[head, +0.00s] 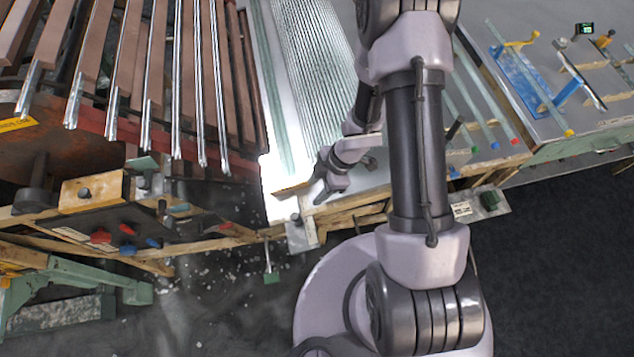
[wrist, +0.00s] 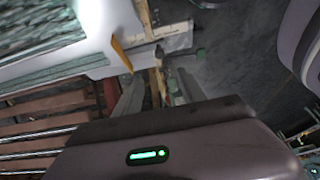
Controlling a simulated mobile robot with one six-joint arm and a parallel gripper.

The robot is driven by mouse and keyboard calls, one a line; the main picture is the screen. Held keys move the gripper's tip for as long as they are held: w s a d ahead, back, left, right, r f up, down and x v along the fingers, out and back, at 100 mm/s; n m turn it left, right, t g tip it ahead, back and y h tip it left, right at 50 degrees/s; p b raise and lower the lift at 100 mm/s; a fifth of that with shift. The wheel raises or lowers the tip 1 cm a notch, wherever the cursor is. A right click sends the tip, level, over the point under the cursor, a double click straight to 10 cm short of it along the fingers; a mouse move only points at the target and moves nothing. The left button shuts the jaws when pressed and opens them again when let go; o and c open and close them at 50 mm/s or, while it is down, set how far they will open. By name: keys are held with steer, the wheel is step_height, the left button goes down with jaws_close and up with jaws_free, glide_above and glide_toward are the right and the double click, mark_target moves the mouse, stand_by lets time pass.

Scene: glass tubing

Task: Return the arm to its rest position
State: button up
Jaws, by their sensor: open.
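My arm stands in the middle of the head view, its links rising from my round base at the bottom. My gripper (head: 330,178) is folded down beside the arm, at the near end of the white lit table (head: 285,186). Its jaws are open and I see nothing between them. In the wrist view the two fingers of my gripper (wrist: 150,92) show as grey shapes above the dark housing, with the wooden table edge and floor behind them. Part of the wrist is hidden behind my arm in the head view.
Glass tubes lie on a rack with brown bars (head: 185,85) at the left. Ribbed glass (head: 310,60) covers the white table. A control box with coloured knobs (head: 110,235) juts out at the lower left. A grey bench with tools (head: 590,120) stands at the right. Dark floor (head: 560,270) is clear at the lower right.

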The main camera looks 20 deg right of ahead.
steer(key=shift+f, duration=0.1)
steer(key=w+d+r+m+t+h+b, duration=0.3)
steer(key=w+d+r+m, duration=0.15)
steer(key=w+r, duration=0.3)
steer(key=d+r+m+t+h+b, duration=0.1)
steer(key=d+r+m+h+b, duration=0.2)
steer(key=r, duration=0.4)
steer(key=d+r+m+t+h, duration=0.1)
steer(key=d+r+m+t, duration=0.15)
steer(key=r+m, duration=0.35)
steer(key=s+a+r+m+y+b, duration=0.2)
steer(key=s+a+r+m, duration=0.2)
steer(key=s, duration=0.5)
steer(key=s+a+r+m+y+b, duration=0.2)
steer(key=s+a+r+m, duration=0.2)
steer(key=s, duration=0.5)
steer(key=shift+s+a+g+y, duration=0.25)
steer(key=shift+a+g, duration=0.2)
steer(key=shift+a, duration=0.7)
